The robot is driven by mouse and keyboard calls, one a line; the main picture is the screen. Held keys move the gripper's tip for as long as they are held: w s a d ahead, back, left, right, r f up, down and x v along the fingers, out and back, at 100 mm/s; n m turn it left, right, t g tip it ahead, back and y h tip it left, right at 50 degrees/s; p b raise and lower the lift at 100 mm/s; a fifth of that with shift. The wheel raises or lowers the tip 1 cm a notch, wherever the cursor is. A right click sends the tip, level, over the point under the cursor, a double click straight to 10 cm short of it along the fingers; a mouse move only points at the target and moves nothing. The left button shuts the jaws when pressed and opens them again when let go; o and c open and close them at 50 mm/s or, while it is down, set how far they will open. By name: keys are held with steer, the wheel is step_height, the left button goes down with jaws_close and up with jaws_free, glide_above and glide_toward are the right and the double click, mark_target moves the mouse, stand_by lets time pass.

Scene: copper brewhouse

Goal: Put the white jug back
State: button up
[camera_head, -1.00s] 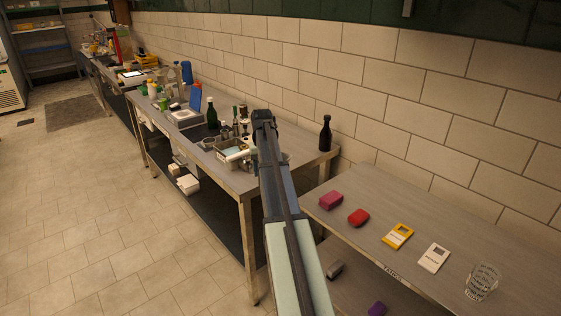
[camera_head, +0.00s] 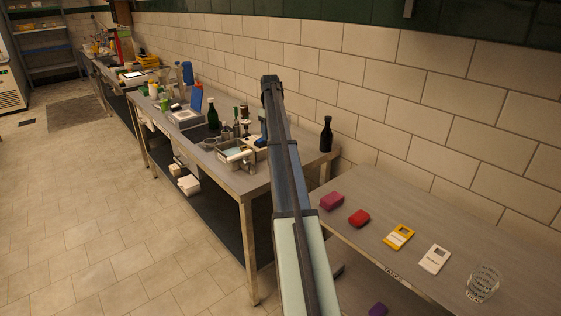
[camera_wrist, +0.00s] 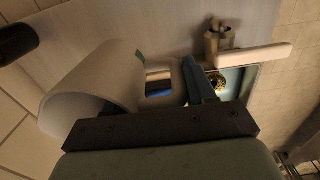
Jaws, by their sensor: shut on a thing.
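My gripper is shut on the jug; one blue finger shows right of the handle, and the other is mostly hidden behind the jug. In the head view my arm hides the jug and the fingers.
A metal basin (camera_head: 232,168) with pale contents stands on the steel bench, left of my arm. A dark bottle (camera_head: 326,135) stands at the bench's right end. The lower table (camera_head: 462,232) holds sponges, two cards and a glass (camera_head: 482,284).

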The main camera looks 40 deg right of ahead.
steer(key=shift+f, duration=5)
steer(key=o, duration=1.4)
steer(key=shift+f, duration=0.1)
step_height(320, 180, up, 12)
steer(key=shift+r, duration=0.15)
